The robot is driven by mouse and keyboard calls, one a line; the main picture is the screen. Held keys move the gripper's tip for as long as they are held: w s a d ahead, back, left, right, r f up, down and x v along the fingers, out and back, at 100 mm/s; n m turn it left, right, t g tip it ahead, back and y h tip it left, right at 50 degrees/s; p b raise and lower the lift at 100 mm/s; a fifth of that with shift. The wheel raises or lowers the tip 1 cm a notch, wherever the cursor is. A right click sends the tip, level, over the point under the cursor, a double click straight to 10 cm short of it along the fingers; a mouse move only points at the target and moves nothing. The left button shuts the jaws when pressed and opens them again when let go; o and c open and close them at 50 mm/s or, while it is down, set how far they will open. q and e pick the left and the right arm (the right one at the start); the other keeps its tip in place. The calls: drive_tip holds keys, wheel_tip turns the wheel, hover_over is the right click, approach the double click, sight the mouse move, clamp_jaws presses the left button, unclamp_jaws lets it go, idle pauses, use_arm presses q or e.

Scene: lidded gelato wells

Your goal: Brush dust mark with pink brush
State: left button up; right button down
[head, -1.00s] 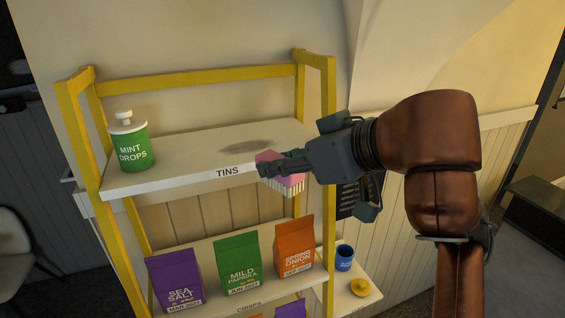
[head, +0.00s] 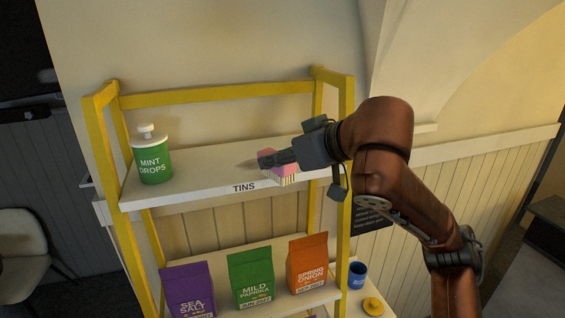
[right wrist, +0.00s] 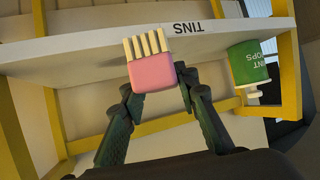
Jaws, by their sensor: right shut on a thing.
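The pink brush (head: 284,172) is a pink block with pale bristles. My right gripper (head: 270,160) is shut on it, over the front part of the upper white shelf (head: 195,185), right of the TINS label. In the right wrist view the brush (right wrist: 152,76) sits between the two fingers, bristles toward the shelf edge. The dust mark (head: 246,164) is a faint dark smudge on the shelf top, just left of the fingertips and partly hidden by them. I cannot tell whether the bristles touch the shelf. My left gripper is out of view.
A green MINT DROPS tin (head: 152,163) stands at the shelf's left end. Yellow posts (head: 344,140) frame the shelf. Purple (head: 188,290), green (head: 251,279) and orange (head: 308,264) packets stand on the lower shelf. A blue mug (head: 357,275) stands at lower right.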

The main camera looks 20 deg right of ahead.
drive_tip(key=shift+w+a+f, duration=0.1)
drive_tip(key=shift+w+f, duration=0.1)
drive_tip(key=shift+w, duration=2.3)
drive_tip(key=shift+w+a+f, duration=0.1)
drive_tip(key=shift+w+f, duration=0.05)
drive_tip(key=shift+w, duration=2.3)
drive_tip(key=shift+f, duration=0.65)
drive_tip(key=shift+s, duration=0.1)
